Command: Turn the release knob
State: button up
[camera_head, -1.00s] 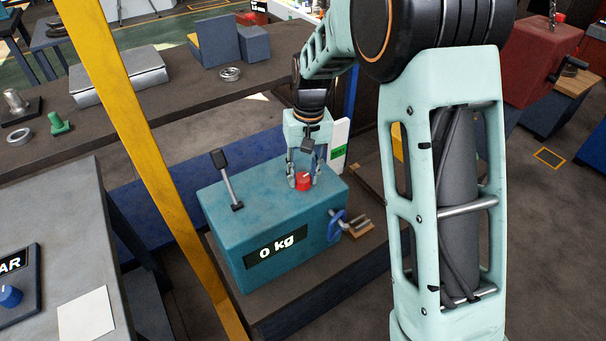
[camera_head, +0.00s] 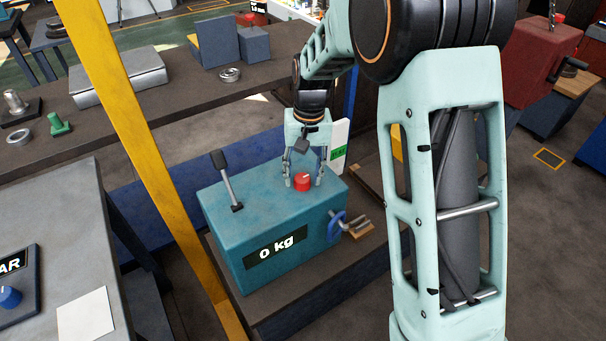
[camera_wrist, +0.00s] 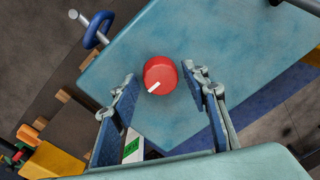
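The release knob is a round red knob (camera_head: 302,182) with a white mark, on top of a teal box (camera_head: 228,223) whose front reads "0 kg". In the wrist view the red knob (camera_wrist: 160,74) lies beyond and between the fingertips, its white mark pointing down-left. My gripper (camera_head: 304,183) points down at the box top, with one finger on each side of the knob. In the wrist view my gripper (camera_wrist: 158,85) is open, with a gap between each finger and the knob. No contact with the knob shows.
A black-handled lever (camera_head: 228,180) stands on the box's left part. A blue ring handle (camera_head: 336,226) is on its right side. A yellow post (camera_head: 140,130) rises left of the box. A white panel with a green label (camera_head: 339,146) stands behind my gripper.

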aim_at(306, 177)
dwell(0.3)
jog(key=r, duration=1.2)
jog(key=shift+d, duration=0.4)
